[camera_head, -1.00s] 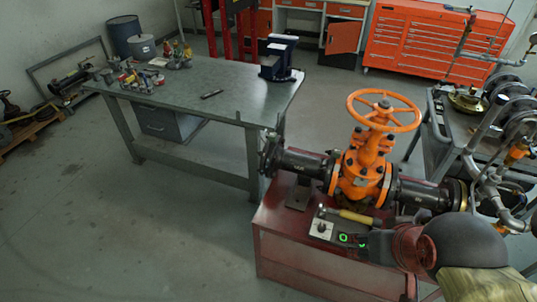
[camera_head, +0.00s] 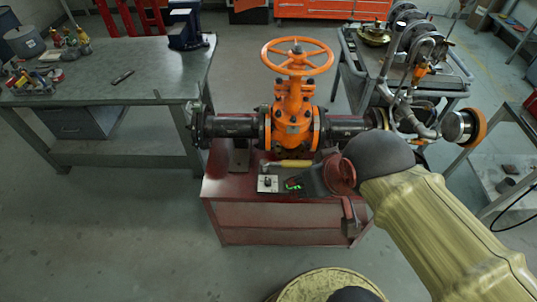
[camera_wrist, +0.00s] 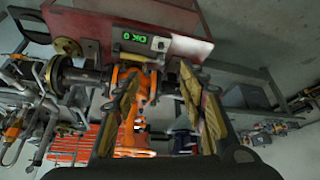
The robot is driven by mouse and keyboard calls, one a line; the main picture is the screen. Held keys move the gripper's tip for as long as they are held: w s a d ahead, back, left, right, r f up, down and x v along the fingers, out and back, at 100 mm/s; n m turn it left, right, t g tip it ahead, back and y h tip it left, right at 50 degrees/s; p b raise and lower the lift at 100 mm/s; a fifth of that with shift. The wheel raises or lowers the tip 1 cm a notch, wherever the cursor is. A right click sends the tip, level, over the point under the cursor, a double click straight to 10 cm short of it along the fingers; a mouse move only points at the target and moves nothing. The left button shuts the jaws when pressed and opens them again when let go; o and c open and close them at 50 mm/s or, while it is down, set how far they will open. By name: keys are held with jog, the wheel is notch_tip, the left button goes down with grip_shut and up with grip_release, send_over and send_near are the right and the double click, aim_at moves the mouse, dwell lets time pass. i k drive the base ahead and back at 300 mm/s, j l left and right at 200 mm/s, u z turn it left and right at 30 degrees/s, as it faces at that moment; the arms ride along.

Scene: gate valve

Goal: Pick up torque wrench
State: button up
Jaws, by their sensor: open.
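A tool with a yellow handle, which I take for the torque wrench (camera_head: 290,163), lies on the red bench (camera_head: 275,221) in front of the orange gate valve (camera_head: 295,115). In the head view my arm covers the right part of the bench top, and the fingers are hard to make out.
A white box with a knob (camera_head: 268,183) and a green display (camera_head: 293,184) sit at the bench's front edge. The valve's handwheel (camera_head: 298,57) and black pipes rise behind. A grey worktable (camera_head: 95,77) stands left, a cart with pipe fittings (camera_head: 455,82) right. Floor at front left is clear.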

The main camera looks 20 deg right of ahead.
aim_at(264, 163)
jog(key=i+l+z, duration=0.1)
jog(key=l, duration=0.3)
jog(key=i+l+z, duration=0.1)
jog(key=i+l, duration=0.2)
jog(key=i+l+z, duration=0.15)
jog(key=l, duration=0.3)
jog(key=i, duration=0.1)
